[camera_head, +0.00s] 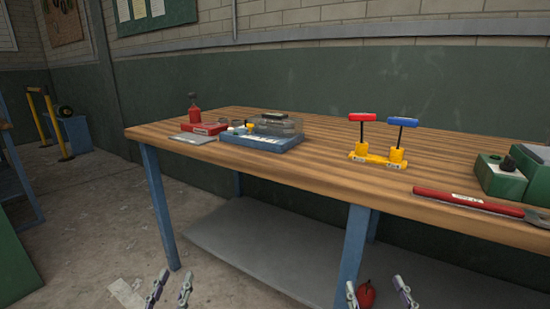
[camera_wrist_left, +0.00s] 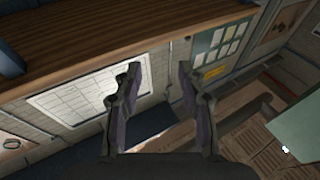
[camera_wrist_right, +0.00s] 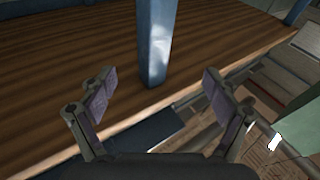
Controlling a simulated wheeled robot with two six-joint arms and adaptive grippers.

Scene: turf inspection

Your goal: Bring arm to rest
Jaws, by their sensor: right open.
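My left gripper (camera_head: 171,287) is low in front of the workbench (camera_head: 300,190), at the bottom of the head view. In the left wrist view its fingers (camera_wrist_left: 160,72) stand apart with nothing between them. My right gripper (camera_head: 378,294) is also low, in front of the bench. In the right wrist view its fingers (camera_wrist_right: 158,76) are spread wide and empty. Both grippers point upward in the head view, and most of both arms is out of frame.
A blue leg (camera_head: 353,255) and a red object (camera_head: 366,295) are near my right gripper.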

